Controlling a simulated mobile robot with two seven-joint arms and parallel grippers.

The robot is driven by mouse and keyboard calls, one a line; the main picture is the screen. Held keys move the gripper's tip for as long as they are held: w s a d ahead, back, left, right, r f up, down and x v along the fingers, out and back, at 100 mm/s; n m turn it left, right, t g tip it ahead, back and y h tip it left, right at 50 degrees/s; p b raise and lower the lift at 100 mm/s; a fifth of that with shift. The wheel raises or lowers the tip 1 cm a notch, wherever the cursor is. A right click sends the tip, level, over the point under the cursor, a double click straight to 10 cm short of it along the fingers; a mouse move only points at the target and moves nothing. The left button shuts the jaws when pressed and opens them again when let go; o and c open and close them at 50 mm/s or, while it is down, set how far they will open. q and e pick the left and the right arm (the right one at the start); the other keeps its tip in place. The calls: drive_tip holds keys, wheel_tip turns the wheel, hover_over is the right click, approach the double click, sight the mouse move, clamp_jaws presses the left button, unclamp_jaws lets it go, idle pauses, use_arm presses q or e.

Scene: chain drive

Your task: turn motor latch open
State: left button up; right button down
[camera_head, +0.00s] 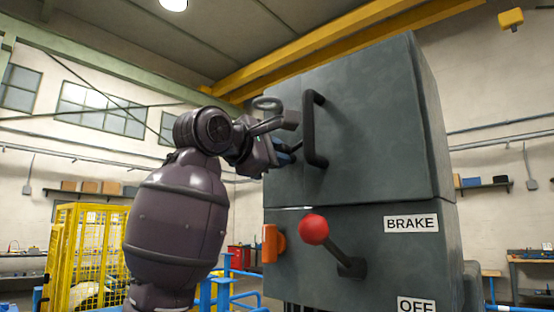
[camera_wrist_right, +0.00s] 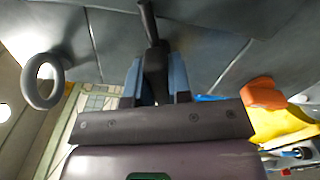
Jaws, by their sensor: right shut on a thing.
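My right gripper (camera_head: 292,150) is at the black bar handle (camera_head: 314,125) on the front of the upper grey cabinet. In the right wrist view its blue fingers (camera_wrist_right: 156,80) are shut on the dark handle bar (camera_wrist_right: 150,25), which runs between them. An orange latch-like piece (camera_head: 271,243) sits at the left edge of the lower cabinet, below the gripper; it also shows in the right wrist view (camera_wrist_right: 263,93). No label marks it as the motor latch. A grey ring (camera_head: 267,103) shows above the gripper and in the wrist view (camera_wrist_right: 42,80). My left gripper is not in view.
The upper grey cabinet (camera_head: 375,110) stands above the lower one (camera_head: 390,260). A lever with a red ball knob (camera_head: 314,229) sticks out below the handle, near BRAKE (camera_head: 411,223) and OFF (camera_head: 416,304) labels. A yellow cage (camera_head: 88,250) stands at left.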

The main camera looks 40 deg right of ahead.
drive_tip(key=shift+f+n, duration=0.1)
drive_tip(key=shift+n, duration=0.9)
drive_tip(key=n+b, duration=0.1)
drive_tip(key=n, duration=0.3)
drive_tip(key=shift+n, duration=0.3)
drive_tip(key=n, duration=0.3)
drive_tip(key=shift+b, duration=0.4)
drive_tip(key=shift+n, duration=2)
drive_tip(key=c, duration=1)
unclamp_jaws()
drive_tip(key=shift+c, duration=0.2)
drive_tip(key=a+b, duration=0.2)
drive_tip(key=a, duration=0.9)
drive_tip(key=shift+s, duration=0.45)
